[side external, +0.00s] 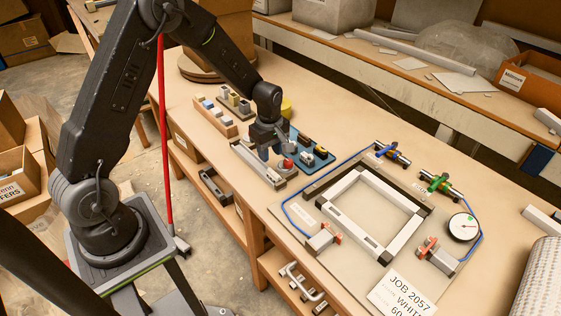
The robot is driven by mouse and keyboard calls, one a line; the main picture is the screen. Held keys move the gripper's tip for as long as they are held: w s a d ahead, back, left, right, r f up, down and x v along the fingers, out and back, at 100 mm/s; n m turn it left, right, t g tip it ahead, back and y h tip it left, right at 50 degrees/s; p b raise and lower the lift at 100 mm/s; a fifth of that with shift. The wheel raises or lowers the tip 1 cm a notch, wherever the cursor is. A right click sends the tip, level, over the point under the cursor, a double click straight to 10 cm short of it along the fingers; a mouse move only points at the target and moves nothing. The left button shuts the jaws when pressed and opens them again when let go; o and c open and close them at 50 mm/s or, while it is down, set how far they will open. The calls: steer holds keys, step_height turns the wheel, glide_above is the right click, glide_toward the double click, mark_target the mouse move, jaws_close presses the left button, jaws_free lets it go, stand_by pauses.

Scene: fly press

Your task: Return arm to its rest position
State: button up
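My arm reaches from its base at the lower left up and over to the workbench (225,130). My gripper (274,153) points down near the middle of the bench, low over a grey metal rail-like fixture (258,167). A red round knob (287,164) shows just beside the fingertips. I cannot tell whether the gripper touches the knob or the fixture. The fingers are small and dark here, so their opening and anything between them cannot be made out.
A blue tray (318,157) of small parts lies right of the gripper, and a wooden block rack (217,117) left. A white frame (367,212) with clamps, a blue hose and a gauge (463,227) fills the right. A red pole (163,140) stands behind the arm.

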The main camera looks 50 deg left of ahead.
steer(key=s+d+r+m+t, duration=0.1)
steer(key=s+d+r+m, duration=0.25)
steer(key=r, duration=0.55)
steer(key=s+d+r+m+t, duration=0.25)
steer(key=s+r+m, duration=0.25)
steer(key=r, duration=0.4)
steer(key=s+d+r+m+t, duration=0.1)
steer(key=s+d+r+m, duration=0.1)
steer(key=s, duration=0.5)
steer(key=s+d+r+m+t, duration=0.1)
steer(key=s+d+r+m, duration=0.1)
steer(key=s+r+m, duration=0.2)
steer(key=s+m, duration=0.2)
steer(key=m, duration=0.1)
steer(key=shift+s+r, duration=0.3)
steer(key=shift+s, duration=0.1)
steer(key=shift+o, duration=0.4)
steer(key=shift+d+m, duration=0.1)
steer(key=shift+m, duration=0.15)
